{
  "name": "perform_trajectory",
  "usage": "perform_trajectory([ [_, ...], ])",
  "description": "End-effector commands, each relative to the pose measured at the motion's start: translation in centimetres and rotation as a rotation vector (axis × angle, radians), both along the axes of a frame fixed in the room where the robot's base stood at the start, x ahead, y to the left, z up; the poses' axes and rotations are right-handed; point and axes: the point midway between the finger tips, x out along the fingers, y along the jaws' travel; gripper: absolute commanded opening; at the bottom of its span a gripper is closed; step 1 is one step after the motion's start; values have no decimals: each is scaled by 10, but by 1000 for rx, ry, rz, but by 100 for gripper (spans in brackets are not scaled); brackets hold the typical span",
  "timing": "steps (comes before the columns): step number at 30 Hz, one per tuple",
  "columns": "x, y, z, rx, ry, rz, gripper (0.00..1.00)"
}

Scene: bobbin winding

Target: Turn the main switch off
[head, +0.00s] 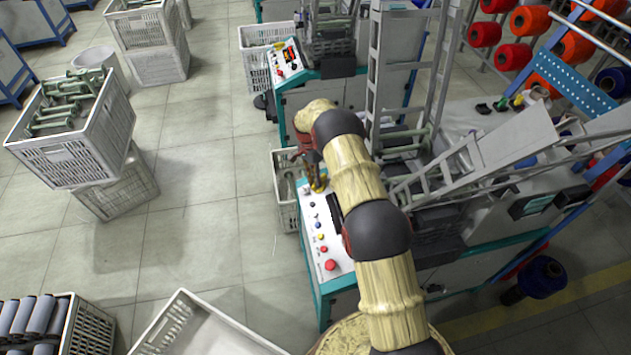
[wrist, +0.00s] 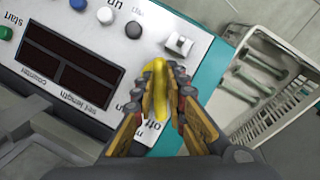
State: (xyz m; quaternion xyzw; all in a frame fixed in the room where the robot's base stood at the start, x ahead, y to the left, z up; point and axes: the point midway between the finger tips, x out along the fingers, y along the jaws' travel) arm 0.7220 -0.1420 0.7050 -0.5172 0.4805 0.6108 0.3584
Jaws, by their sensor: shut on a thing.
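The main switch (wrist: 156,88) is a yellow handle on the white control panel (wrist: 95,20), beside printed lettering that includes "off". In the wrist view my gripper (wrist: 158,100) has its two fingers on either side of the yellow handle and is shut on it. The fingers hide the switch's base and part of the lettering, so its exact setting cannot be told. In the head view my gripper (head: 318,182) is at the far end of the panel (head: 331,240), and my arm covers part of the machine.
A crate with green bobbins (wrist: 265,80) stands beyond the panel's teal edge. A red button (head: 330,265) is at the panel's near end.

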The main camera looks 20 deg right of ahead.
Motion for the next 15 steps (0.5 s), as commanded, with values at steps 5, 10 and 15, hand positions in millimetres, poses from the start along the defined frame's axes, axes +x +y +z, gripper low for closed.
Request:
perform_trajectory([
  [5, 0, 0, 0, -1, 1, 6, 0],
  [10, 0, 0, 0, -1, 1, 6, 0],
  [15, 0, 0, 0, -1, 1, 5, 21],
])
